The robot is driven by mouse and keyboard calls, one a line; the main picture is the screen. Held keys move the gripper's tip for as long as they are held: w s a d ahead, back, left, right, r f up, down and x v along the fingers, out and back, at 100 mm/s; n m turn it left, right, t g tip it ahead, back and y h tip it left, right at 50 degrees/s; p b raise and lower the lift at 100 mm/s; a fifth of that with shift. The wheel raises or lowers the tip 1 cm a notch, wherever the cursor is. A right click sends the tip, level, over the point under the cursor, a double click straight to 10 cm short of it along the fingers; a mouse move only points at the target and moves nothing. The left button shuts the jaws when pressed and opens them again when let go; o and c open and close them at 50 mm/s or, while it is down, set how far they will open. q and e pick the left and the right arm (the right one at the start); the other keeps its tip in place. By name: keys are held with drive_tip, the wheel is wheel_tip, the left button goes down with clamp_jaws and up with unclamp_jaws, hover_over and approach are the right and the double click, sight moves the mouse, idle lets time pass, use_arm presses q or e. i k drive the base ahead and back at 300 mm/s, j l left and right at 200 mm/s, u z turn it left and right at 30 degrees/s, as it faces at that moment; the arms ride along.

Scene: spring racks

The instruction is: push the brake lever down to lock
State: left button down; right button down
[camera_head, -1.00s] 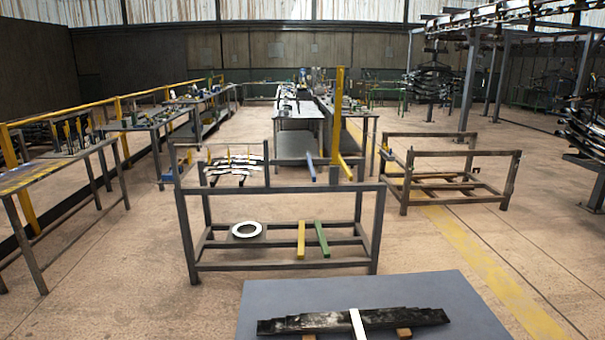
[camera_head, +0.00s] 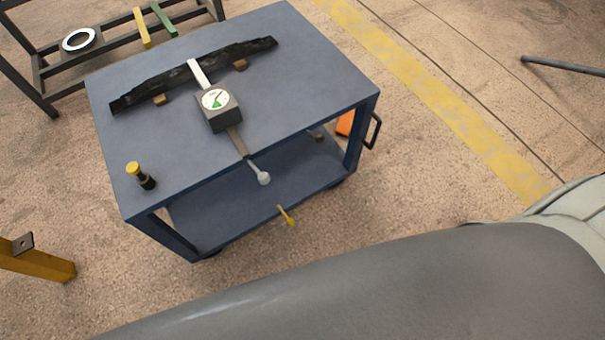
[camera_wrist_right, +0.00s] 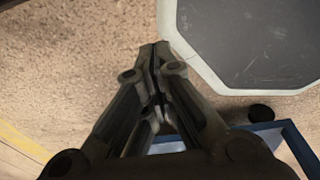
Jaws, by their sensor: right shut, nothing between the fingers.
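A blue cart (camera_head: 330,95) stands in front of me in the head view. A small yellow lever (camera_head: 286,215), which looks like the brake lever, sticks out from the near edge of its lower shelf, tilted. My right gripper (camera_wrist_right: 154,48) shows only in the right wrist view, shut and empty above the floor. The yellow lever is not seen in that view, so I cannot tell its distance from the gripper. A blue frame edge (camera_wrist_right: 295,140) shows at the lower right there. My left gripper is not in view.
On the cart top are a dark leaf spring (camera_head: 235,52), a gauge box (camera_head: 217,108) with a ball-ended handle (camera_head: 262,176), and a yellow-capped black item (camera_head: 140,175). A yellow post (camera_head: 40,262) is at the left.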

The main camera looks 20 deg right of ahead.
sight(290, 222)
drive_tip(key=k+l+z, duration=0.1)
drive_tip(key=k+j+u, duration=0.4)
drive_tip(key=j, duration=0.15)
drive_tip(key=k+j+z, duration=0.15)
drive_tip(key=z, duration=0.3)
drive_tip(key=k+z, duration=0.3)
drive_tip(key=z, duration=0.15)
